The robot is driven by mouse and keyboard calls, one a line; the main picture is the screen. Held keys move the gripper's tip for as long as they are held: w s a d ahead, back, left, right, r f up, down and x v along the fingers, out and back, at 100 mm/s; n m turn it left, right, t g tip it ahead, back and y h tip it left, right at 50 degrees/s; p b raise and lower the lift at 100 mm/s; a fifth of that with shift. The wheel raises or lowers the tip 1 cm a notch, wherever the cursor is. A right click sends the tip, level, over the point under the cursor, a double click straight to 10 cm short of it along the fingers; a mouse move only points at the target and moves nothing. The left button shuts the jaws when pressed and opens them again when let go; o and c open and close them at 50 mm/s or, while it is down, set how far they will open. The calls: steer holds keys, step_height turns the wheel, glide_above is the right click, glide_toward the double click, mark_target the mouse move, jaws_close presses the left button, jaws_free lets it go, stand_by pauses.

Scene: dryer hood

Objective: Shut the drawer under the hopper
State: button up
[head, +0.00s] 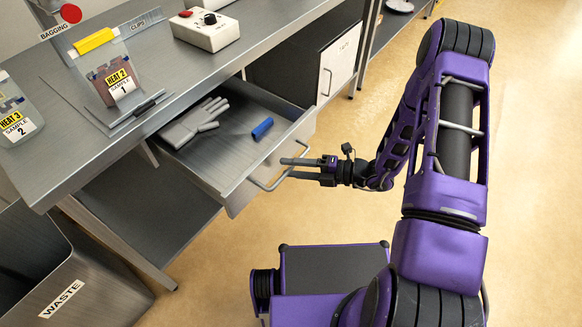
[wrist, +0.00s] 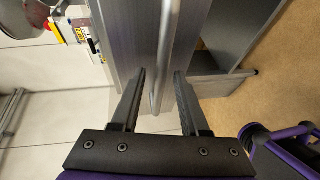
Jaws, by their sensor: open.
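The grey metal drawer (head: 239,198) stands pulled out from under the steel bench in the head view. Its front carries a bar handle (head: 268,187). My gripper (head: 286,168) is in front of the drawer at the handle, with its fingers pointing toward the drawer front. The gripper is open. In the wrist view the handle bar (wrist: 166,45) runs between the two fingers of my gripper (wrist: 160,73), with a gap beside the fingers. I cannot tell whether either finger touches the bar. I cannot clearly make out the hopper.
A pale glove (head: 192,124) and a blue object (head: 262,128) lie in the drawer. A waste bin (head: 95,285) stands at lower left. The bench (head: 160,50) holds sample bags and a control box (head: 205,30). The floor (head: 350,110) between drawer and arm is clear.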

steer(key=shift+a, duration=0.2)
jaws_close()
stand_by(1.4)
